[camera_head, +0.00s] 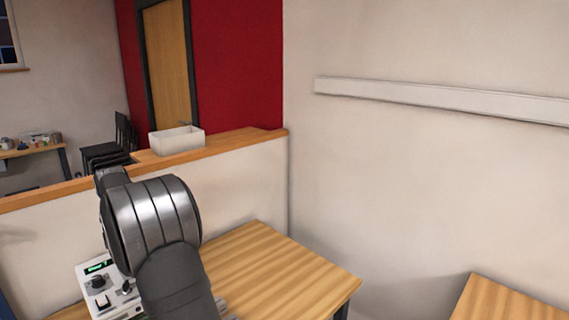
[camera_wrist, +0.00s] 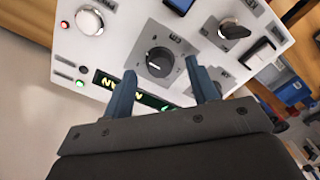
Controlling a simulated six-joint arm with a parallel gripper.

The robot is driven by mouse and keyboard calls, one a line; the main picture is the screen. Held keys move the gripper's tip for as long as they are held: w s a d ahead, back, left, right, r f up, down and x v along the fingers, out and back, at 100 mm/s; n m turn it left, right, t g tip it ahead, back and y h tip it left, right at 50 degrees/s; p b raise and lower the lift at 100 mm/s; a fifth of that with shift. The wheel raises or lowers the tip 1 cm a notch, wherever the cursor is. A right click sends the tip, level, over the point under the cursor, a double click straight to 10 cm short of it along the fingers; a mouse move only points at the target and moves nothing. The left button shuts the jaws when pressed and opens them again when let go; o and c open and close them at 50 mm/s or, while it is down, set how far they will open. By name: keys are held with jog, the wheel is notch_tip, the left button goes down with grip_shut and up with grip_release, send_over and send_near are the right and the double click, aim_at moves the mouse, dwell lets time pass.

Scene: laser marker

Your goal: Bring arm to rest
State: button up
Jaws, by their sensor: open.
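My gripper (camera_wrist: 164,85) shows in the wrist view with its two blue-grey fingers apart and nothing held between them. Beyond the fingertips is the white control panel (camera_wrist: 125,48) of the laser marker, with a black knob (camera_wrist: 160,62) in line with the gap between the fingers. I cannot tell whether the fingers touch the panel. A green-lit display (camera_wrist: 135,92) is partly hidden behind the left finger. In the head view my dark arm stands in front of the panel (camera_head: 96,283) and covers much of it; the gripper itself is hidden there.
A wooden table (camera_head: 275,270) stands to the right of my arm, its visible top bare. A low wall with a wooden ledge (camera_head: 235,140) runs behind, carrying a white basin (camera_head: 177,140). A second wooden surface (camera_head: 500,303) is at lower right. Blue items (camera_wrist: 292,90) show right in the wrist view.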

jog(key=shift+f, duration=0.9)
jog(key=shift+r+m, duration=0.15)
jog(key=shift+m, duration=0.25)
jog(key=m, duration=0.8)
jog(key=shift+m, duration=0.4)
notch_tip(320, 180, up, 9)
jog(key=shift+f, duration=0.2)
notch_tip(320, 180, up, 9)
jog(key=m, duration=0.9)
notch_tip(320, 180, down, 18)
jog(key=shift+r, duration=0.2)
